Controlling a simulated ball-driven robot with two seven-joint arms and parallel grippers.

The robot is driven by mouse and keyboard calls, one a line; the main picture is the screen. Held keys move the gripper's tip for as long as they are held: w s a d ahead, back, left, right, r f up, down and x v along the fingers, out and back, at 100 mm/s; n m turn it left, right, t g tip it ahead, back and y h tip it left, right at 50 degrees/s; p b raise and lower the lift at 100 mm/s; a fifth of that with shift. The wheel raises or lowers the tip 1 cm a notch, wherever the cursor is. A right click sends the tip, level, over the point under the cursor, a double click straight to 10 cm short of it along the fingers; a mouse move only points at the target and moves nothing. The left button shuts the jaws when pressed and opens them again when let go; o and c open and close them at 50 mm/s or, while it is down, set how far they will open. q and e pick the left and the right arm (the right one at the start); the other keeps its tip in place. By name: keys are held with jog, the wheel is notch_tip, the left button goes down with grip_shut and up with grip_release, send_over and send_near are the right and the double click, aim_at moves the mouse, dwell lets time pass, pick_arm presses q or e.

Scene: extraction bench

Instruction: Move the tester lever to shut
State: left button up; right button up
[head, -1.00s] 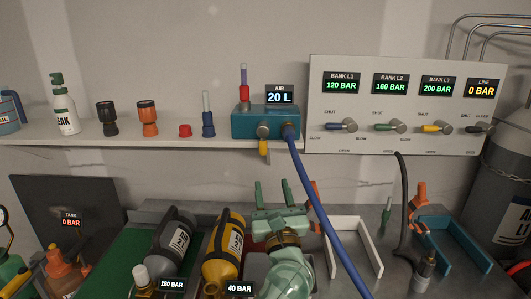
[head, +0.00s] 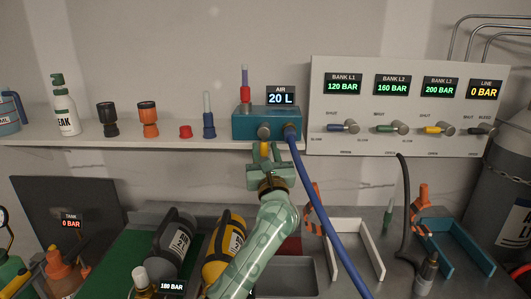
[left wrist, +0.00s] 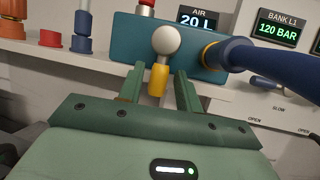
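The tester is a teal box (head: 246,122) on the shelf edge with an "AIR 20 L" display; it also shows in the left wrist view (left wrist: 130,42). Its yellow lever (left wrist: 158,82) hangs straight down from a round grey knob (left wrist: 166,40). In the head view the lever (head: 263,148) is partly hidden by my left gripper (head: 267,156). In the left wrist view my left gripper (left wrist: 158,76) is open, with one green finger on each side of the lever and gaps on both sides. My right gripper is not in view.
A thick blue hose (head: 322,210) runs from the tester's right port down past my gripper. A bank panel (head: 405,110) with small levers stands to the right. Fittings, including an orange one (head: 148,118), stand left on the shelf. Cylinders (head: 225,245) lie below.

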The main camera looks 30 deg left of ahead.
pick_arm(q)
jog(key=c, duration=0.6)
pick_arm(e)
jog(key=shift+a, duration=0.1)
